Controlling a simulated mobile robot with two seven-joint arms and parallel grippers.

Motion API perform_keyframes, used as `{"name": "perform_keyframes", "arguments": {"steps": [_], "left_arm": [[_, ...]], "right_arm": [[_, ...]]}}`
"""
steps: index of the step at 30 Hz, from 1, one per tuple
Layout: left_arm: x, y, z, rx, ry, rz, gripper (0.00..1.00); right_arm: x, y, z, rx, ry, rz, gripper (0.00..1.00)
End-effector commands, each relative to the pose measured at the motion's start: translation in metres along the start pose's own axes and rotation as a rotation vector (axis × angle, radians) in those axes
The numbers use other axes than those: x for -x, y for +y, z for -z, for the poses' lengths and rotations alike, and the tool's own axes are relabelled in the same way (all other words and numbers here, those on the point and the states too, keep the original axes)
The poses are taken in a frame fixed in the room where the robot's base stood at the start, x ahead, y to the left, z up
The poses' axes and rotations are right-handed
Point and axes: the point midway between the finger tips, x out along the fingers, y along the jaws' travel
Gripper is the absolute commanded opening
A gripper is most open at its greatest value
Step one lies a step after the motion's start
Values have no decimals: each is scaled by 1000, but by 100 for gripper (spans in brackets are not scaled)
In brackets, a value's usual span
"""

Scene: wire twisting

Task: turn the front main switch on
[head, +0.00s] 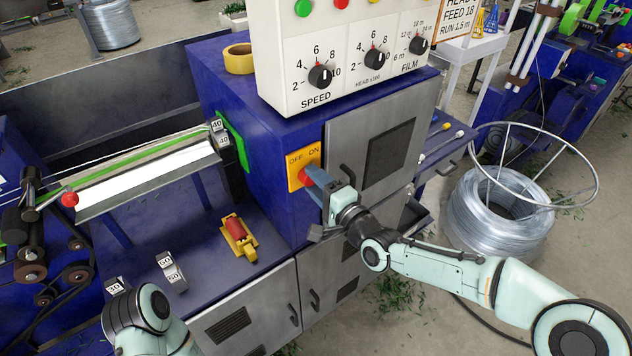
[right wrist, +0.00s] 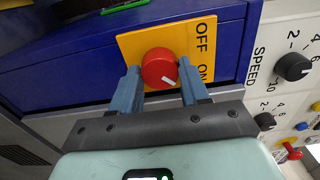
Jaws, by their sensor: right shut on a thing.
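The main switch is a red round knob (head: 306,176) on an orange plate (head: 293,181) marked OFF and ON, on the blue cabinet's front. In the right wrist view the knob (right wrist: 160,67) has a white mark at its lower right, on the ON side of the plate (right wrist: 130,43). My right gripper (head: 312,184) is at the knob and hides part of it in the head view. In the right wrist view its blue fingers (right wrist: 160,82) stand on either side of the knob, shut on it. My left gripper is out of view.
A white control box (head: 345,60) with dials sits on the blue cabinet (head: 225,95). A grey cabinet door (head: 347,130) is right of the switch. A wire coil (head: 497,215) stands on the floor at right. A red and yellow part (head: 240,238) lies on the lower bench.

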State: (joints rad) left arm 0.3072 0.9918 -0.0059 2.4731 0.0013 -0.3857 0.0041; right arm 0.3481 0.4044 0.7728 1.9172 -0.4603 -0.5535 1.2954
Motion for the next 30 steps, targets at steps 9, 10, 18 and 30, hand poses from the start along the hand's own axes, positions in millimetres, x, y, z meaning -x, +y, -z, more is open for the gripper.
{"name": "perform_keyframes", "arguments": {"steps": [9, 10, 18, 30], "left_arm": [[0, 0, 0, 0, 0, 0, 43], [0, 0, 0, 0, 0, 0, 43], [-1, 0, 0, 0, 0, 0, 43], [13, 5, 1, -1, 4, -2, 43]], "right_arm": [[0, 0, 0, -1, 0, -1, 71], [0, 0, 0, 0, 0, -1, 71], [25, 1, 2, 5, 4, -3, 71], [110, -1, 1, 4, 3, -5, 71]]}}
